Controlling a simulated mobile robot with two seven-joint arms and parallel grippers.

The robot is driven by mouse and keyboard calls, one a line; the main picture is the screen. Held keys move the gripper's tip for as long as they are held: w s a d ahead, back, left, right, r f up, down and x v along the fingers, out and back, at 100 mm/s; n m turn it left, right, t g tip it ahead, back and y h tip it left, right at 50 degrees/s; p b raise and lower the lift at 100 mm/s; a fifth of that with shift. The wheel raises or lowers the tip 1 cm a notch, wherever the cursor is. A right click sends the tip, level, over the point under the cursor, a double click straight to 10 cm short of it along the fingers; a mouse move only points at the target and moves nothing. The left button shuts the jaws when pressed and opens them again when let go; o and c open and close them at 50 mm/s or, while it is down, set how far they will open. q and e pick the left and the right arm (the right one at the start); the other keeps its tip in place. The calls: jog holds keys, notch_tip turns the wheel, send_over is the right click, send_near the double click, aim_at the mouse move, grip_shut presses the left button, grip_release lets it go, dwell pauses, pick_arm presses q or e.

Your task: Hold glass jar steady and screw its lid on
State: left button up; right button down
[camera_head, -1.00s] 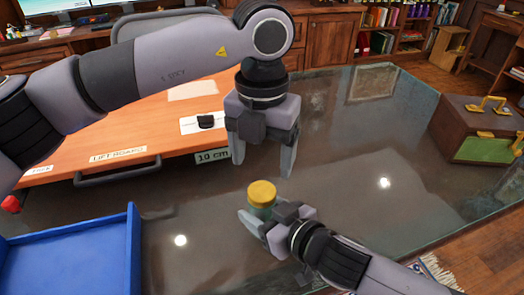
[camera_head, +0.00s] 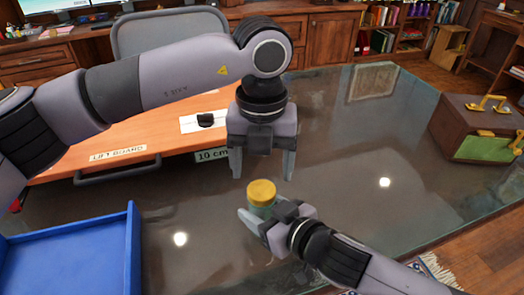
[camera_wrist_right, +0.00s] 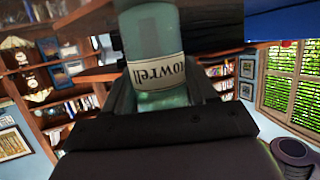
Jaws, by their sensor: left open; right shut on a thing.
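The glass jar (camera_head: 262,209) stands on the glass table with a yellow lid (camera_head: 262,192) sitting on top of it. My right gripper (camera_head: 258,220) is shut on the jar's body from the lower right. In the right wrist view the jar (camera_wrist_right: 150,40) is greenish and carries a white label (camera_wrist_right: 155,70) with dark lettering; its lid is out of that view. My left gripper (camera_head: 262,168) is open and points down above the lid, its fingertips to either side and a little higher than the lid. It appears empty. Whether the lid is threaded on cannot be told.
A blue tray (camera_head: 134,245) is at the lower left. An orange board (camera_head: 120,135) with labels and a dark handle lies at the left. A brown box (camera_head: 470,125) with yellow handles is at the right. The glass table (camera_head: 350,150) is clear around the jar.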

aim_at(265, 191)
pick_arm(q)
jog(key=shift+f, duration=2.75)
jog(key=shift+c, duration=0.2)
jog(key=c, duration=1)
jog(key=m, duration=0.8)
jog(key=shift+m, duration=0.4)
jog(key=o, duration=1.2)
jog(key=shift+s+d, duration=0.1)
jog(key=shift+s+d, duration=0.1)
jog(key=r, duration=1.2)
jog(key=shift+w+a, duration=0.25)
pick_arm(e)
jog(key=shift+f, duration=0.1)
